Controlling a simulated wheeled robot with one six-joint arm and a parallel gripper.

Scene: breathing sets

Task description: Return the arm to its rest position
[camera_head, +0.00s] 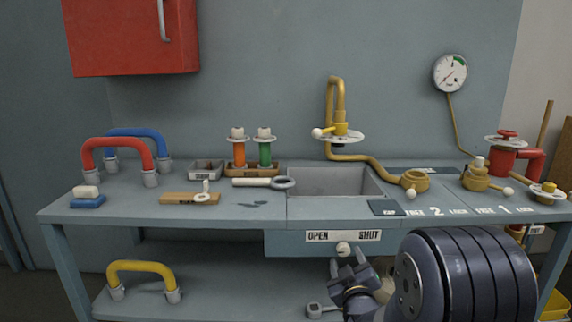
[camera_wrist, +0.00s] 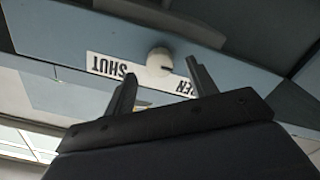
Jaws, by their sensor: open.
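My gripper (camera_head: 350,271) is in front of the workbench, just below and before the drawer front marked OPEN and SHUT. Its fingers are apart with nothing between them. The white drawer knob (camera_head: 343,249) is just above the fingertips in the head view. In the wrist view my two fingers (camera_wrist: 160,88) stand apart, and the knob (camera_wrist: 159,61) shows beyond them, not gripped. The drawer (camera_head: 290,243) looks closed or nearly so; I cannot tell exactly. My dark arm link fills the lower right of the head view and hides part of the bench.
The bench top (camera_head: 240,216) carries red and blue hoses (camera_head: 118,144), a rack with orange and green cylinders (camera_head: 252,168), a sink (camera_head: 335,182) and a yellow tap pipe (camera_head: 338,100). Valves stand at right. A yellow hose (camera_head: 142,267) lies on the lower shelf.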

